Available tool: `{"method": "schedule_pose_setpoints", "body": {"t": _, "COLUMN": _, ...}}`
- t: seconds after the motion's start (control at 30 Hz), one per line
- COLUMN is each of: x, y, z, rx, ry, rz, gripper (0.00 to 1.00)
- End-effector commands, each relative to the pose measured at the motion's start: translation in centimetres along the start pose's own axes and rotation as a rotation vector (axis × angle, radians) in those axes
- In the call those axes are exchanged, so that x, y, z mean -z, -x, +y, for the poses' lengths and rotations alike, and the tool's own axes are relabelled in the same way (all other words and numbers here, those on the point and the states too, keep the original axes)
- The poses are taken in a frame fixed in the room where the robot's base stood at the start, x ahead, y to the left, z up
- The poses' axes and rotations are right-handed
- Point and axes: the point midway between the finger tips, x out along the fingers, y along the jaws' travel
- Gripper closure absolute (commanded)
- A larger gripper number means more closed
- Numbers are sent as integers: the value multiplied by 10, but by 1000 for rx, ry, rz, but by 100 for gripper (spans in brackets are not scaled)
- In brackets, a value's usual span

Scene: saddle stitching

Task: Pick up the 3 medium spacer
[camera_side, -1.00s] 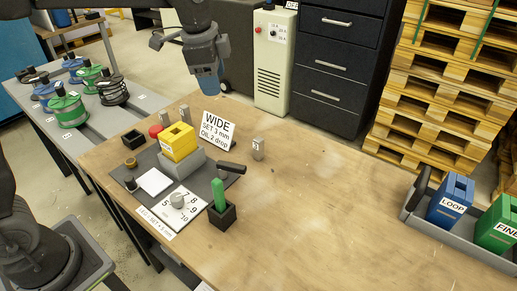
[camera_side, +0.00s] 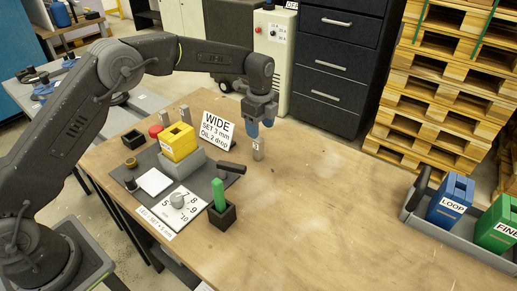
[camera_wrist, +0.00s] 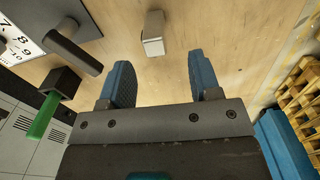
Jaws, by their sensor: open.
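The spacer marked 3 (camera_side: 258,151) is a small grey upright block on the wooden table, right of the WIDE sign. In the wrist view the grey spacer (camera_wrist: 153,34) lies beyond the fingertips, roughly in line with the gap between them. My gripper (camera_side: 261,126) is open and empty, with blue fingers just above the spacer, partly covering its top in the side view. In the wrist view my gripper (camera_wrist: 160,70) shows its two fingers well apart.
The WIDE sign (camera_side: 216,128) stands close left of the spacer. Two more grey blocks (camera_side: 185,114) stand behind the yellow block (camera_side: 178,142). A black holder (camera_side: 222,214) with a green piece is nearer the front. The table's middle and right are clear up to the grey tray (camera_side: 440,228).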

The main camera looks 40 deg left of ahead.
Motion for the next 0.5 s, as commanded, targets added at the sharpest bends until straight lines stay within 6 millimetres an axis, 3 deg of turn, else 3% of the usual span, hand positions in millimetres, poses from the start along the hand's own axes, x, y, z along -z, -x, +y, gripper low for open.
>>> {"method": "schedule_pose_setpoints", "body": {"t": 0.1, "x": 0, "y": -16, "z": 0, "rx": -1, "ry": 1, "rz": 0, "gripper": 43}}
{"method": "schedule_pose_setpoints", "body": {"t": 0.33, "x": 0, "y": -32, "z": 2, "rx": -1, "ry": 1, "rz": 0, "gripper": 43}}
{"method": "schedule_pose_setpoints", "body": {"t": 0.5, "x": -1, "y": -58, "z": 7, "rx": -3, "ry": 2, "rz": 0, "gripper": 43}}
